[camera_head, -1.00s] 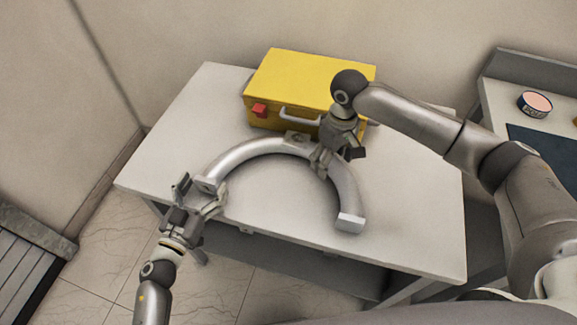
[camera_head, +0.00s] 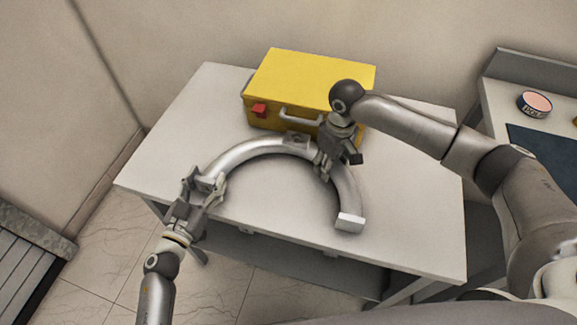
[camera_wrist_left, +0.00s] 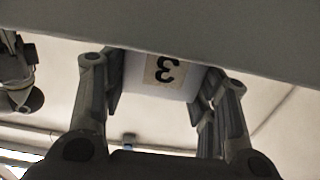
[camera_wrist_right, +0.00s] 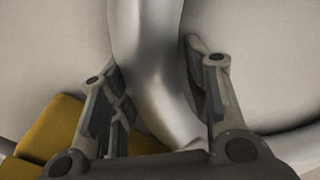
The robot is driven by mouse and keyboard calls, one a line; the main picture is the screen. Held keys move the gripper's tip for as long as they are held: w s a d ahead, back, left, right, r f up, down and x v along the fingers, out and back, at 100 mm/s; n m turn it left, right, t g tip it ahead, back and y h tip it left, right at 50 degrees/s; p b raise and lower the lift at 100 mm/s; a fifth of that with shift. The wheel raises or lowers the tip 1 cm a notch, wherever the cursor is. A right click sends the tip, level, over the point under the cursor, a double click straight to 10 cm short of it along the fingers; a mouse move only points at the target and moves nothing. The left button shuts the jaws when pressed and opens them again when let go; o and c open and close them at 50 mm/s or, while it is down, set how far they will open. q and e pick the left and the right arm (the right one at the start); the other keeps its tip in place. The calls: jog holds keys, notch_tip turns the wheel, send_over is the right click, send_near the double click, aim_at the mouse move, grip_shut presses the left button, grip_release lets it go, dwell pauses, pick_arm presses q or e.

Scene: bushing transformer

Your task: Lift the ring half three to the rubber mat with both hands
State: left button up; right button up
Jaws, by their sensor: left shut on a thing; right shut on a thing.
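The ring half three (camera_head: 246,152) is a grey metal half ring lying on the white table, its arch toward the yellow case. My left gripper (camera_head: 207,183) is shut on its left end. In the left wrist view, the end face with a "3" label (camera_wrist_left: 165,70) shows between the fingers (camera_wrist_left: 160,88). My right gripper (camera_head: 327,165) is shut on the right part of the arc, above its free right end (camera_head: 350,222). In the right wrist view the ring's bar (camera_wrist_right: 150,70) runs between the fingers (camera_wrist_right: 150,85). The rubber mat may be the dark sheet (camera_head: 545,155) at the right.
A yellow case (camera_head: 310,80) with a red latch stands at the back of the white table (camera_head: 410,225), close behind the ring. A round tin (camera_head: 535,103) sits on a side counter at the right. The table's front right is clear.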

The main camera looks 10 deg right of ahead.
pick_arm(q)
jog(key=c, duration=0.5)
pick_arm(e)
grip_shut()
pick_arm(q)
jog(key=shift+o, duration=0.2)
jog(key=shift+r, duration=0.15)
pick_arm(e)
jog(key=shift+w+r, duration=0.1)
jog(key=shift+r, duration=0.05)
